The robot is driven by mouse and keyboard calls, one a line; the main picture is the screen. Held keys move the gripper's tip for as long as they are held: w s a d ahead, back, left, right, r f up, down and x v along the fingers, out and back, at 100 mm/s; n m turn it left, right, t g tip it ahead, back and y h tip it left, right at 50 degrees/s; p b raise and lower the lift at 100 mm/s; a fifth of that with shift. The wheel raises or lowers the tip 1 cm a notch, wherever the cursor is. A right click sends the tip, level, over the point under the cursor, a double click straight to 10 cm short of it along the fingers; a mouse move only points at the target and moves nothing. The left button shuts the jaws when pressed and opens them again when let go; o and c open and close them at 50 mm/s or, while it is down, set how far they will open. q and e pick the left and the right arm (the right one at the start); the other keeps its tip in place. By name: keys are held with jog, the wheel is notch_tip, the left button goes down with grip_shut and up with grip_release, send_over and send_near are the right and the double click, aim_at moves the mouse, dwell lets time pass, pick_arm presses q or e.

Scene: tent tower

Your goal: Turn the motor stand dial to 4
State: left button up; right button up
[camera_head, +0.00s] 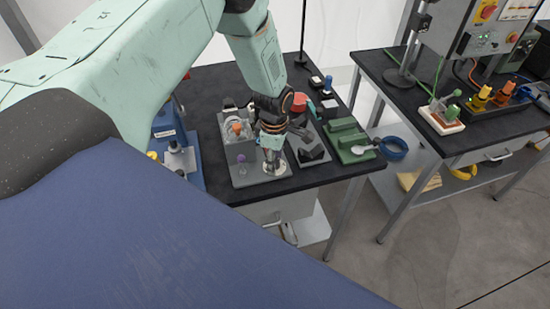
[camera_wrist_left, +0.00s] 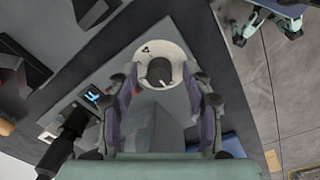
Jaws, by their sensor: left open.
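The motor stand (camera_head: 243,178) is a grey unit on the dark table in the head view. Its dial (camera_head: 275,169) is a pale round disc at the front right of the stand. In the left wrist view the dial disc (camera_wrist_left: 176,56) shows a dark central knob (camera_wrist_left: 160,71) with a light pointer line. My left gripper (camera_head: 272,164) points down over the dial. In the wrist view its open fingers (camera_wrist_left: 161,82) stand on both sides of the knob, apart from it as far as I can see. The dial numbers are too small to read. My right gripper is not in view.
A blue device (camera_head: 169,135) is further left. A second table (camera_head: 432,137) stands beyond a floor gap.

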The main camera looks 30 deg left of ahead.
pick_arm(q)
jog(key=shift+d, duration=0.1)
jog(key=shift+c, duration=0.4)
jog(key=shift+a, duration=0.2)
jog(key=c, duration=0.3)
grip_shut()
